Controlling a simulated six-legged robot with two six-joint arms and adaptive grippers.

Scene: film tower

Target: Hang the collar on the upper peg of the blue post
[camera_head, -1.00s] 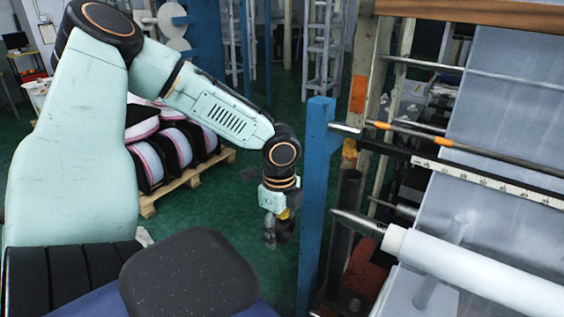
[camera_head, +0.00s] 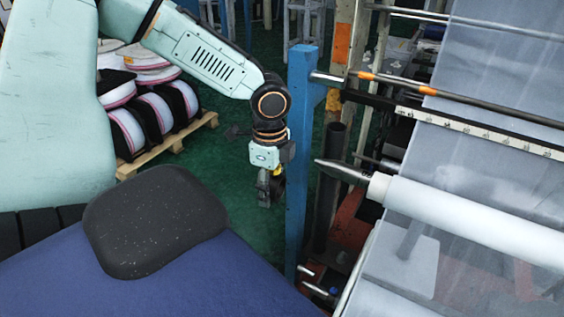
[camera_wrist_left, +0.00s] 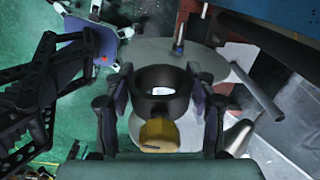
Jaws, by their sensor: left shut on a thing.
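My left gripper (camera_head: 268,200) hangs pointing down, just left of the blue post (camera_head: 298,170) in the head view. In the left wrist view, its fingers (camera_wrist_left: 160,105) are shut on the collar (camera_wrist_left: 163,88), a dark ring with a brass knob. The ring's hole faces the wrist camera. In the head view the collar is small and mostly hidden by the fingers. A metal pin (camera_wrist_left: 179,40) and a grey rod (camera_wrist_left: 258,90) show beyond the collar. My right gripper is not identifiable.
A machine with a white roll (camera_head: 450,215) and steel bars (camera_head: 470,105) stands right of the post. A dark upright pipe (camera_head: 328,180) is close behind it. Reels on a pallet (camera_head: 165,148) stand at left. Green floor (camera_head: 220,190) is clear between.

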